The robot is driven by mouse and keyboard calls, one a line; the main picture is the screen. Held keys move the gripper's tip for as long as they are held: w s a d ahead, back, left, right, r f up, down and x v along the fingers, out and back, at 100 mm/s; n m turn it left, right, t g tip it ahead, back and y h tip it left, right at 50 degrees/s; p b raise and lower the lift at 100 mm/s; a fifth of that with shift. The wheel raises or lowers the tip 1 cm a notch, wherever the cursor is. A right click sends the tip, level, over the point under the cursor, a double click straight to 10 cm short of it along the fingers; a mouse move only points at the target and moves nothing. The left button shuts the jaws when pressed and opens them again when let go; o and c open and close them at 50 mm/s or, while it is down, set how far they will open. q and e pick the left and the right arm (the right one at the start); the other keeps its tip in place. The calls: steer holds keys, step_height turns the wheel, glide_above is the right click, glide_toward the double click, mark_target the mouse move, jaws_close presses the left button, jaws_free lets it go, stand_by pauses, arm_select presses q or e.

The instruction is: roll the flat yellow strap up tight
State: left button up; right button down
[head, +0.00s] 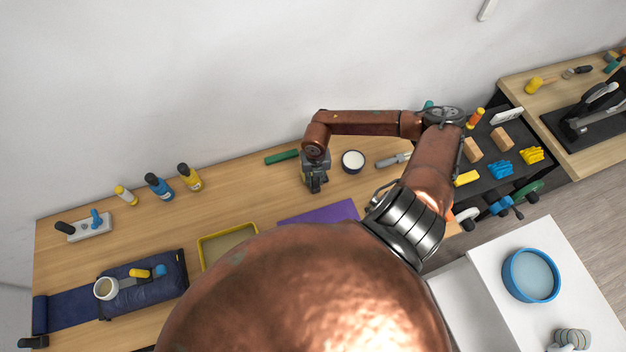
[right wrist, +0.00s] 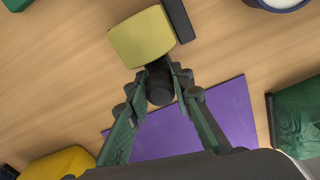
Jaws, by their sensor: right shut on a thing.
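My right gripper (head: 315,188) is over the bench behind the purple mat. In the right wrist view its fingers (right wrist: 160,84) are shut on a dark cylinder (right wrist: 161,88). A yellow piece (right wrist: 142,38) with a curved lower edge lies just beyond the cylinder and appears to meet it. I cannot tell whether this piece is the strap, or whether it is joined to the cylinder. In the head view it is hidden by my gripper and arm. No long flat yellow strap shows clearly. My left gripper is not in view.
The purple mat (head: 320,214) lies in front of my gripper. A green bar (head: 282,157) and a white-topped round pot (head: 353,160) flank it. A yellow-rimmed tray (head: 203,254), several bottles and a navy cloth (head: 75,308) are at left. A dark rack (head: 499,167) is at right.

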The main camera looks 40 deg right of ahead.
steer(key=shift+s, duration=0.15)
steer(key=c, duration=1.6)
jaws_free()
step_height(320, 180, up, 12)
